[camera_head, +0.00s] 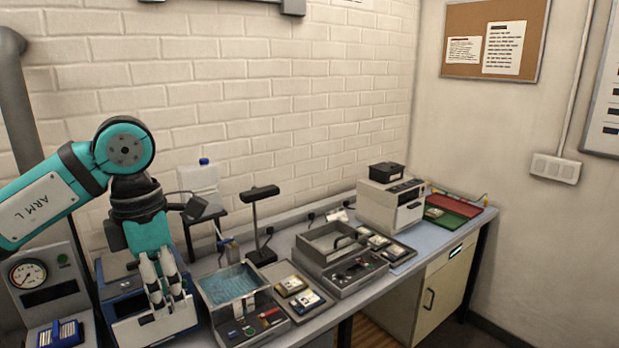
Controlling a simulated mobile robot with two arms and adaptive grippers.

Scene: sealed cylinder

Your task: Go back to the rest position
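My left arm (45,205), teal and marked "ARM L", comes in from the left edge. My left gripper (167,300) points down in front of a blue and white box-shaped device (125,290), at the left part of the bench. Its two pale fingers are near each other, and I see nothing clearly between them. From this angle I cannot tell whether they are open or shut. My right arm and gripper are not in view. I make out no sealed cylinder.
Close right of the gripper is a water-filled tank (231,284). A black stand (261,225), an open metal case (332,243) and a white device (391,205) follow along the bench. A gauge panel (42,280) stands at far left. Free floor shows at lower right.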

